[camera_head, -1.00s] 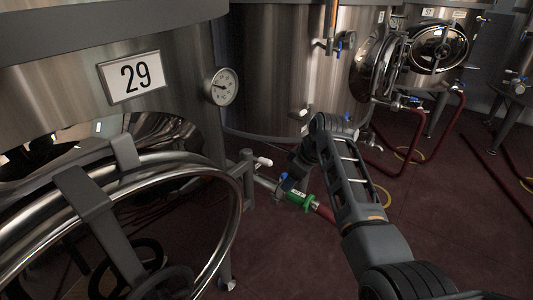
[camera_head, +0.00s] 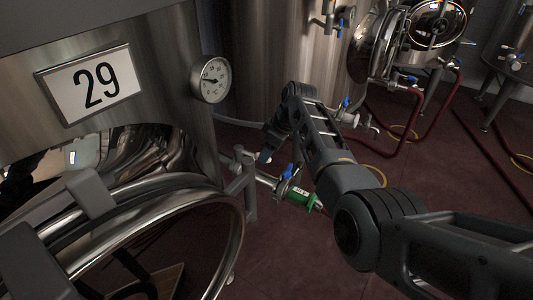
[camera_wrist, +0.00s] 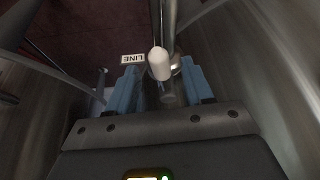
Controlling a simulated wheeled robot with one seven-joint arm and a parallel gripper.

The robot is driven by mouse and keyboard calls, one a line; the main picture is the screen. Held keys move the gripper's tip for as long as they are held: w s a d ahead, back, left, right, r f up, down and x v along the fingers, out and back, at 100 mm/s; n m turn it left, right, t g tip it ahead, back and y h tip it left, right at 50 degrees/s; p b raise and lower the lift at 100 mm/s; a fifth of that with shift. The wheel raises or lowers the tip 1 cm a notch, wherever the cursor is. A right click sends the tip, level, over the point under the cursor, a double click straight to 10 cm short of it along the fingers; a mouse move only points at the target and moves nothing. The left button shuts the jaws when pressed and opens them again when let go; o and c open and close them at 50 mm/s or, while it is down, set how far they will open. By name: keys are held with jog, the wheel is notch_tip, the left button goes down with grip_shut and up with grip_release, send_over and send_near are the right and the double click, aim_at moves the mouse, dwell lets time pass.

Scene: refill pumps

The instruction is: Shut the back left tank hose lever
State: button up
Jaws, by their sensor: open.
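Tank 29 (camera_head: 190,35) fills the left of the head view. A pipe with a blue lever (camera_head: 287,172) and a green hose fitting (camera_head: 300,196) comes out low on its right side. My gripper (camera_head: 264,157) is lowered beside this pipe, just left of and above the blue lever. In the wrist view my gripper (camera_wrist: 160,68) is open. A white rounded handle end (camera_wrist: 159,63) on a metal bar shows between its two blue fingers; contact cannot be told. I cannot tell whether the blue lever shows in the wrist view.
A round hatch ring (camera_head: 225,240) stands close at the front left. A dial gauge (camera_head: 210,80) is on tank 29. Another tank (camera_head: 270,60) with blue-handled valves (camera_head: 345,104) stands behind. Red hoses (camera_head: 440,110) lie at the right; the floor (camera_head: 290,260) between is clear.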

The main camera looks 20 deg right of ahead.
jog(key=shift+x, duration=1)
jog(key=shift+c, duration=0.5)
grip_shut()
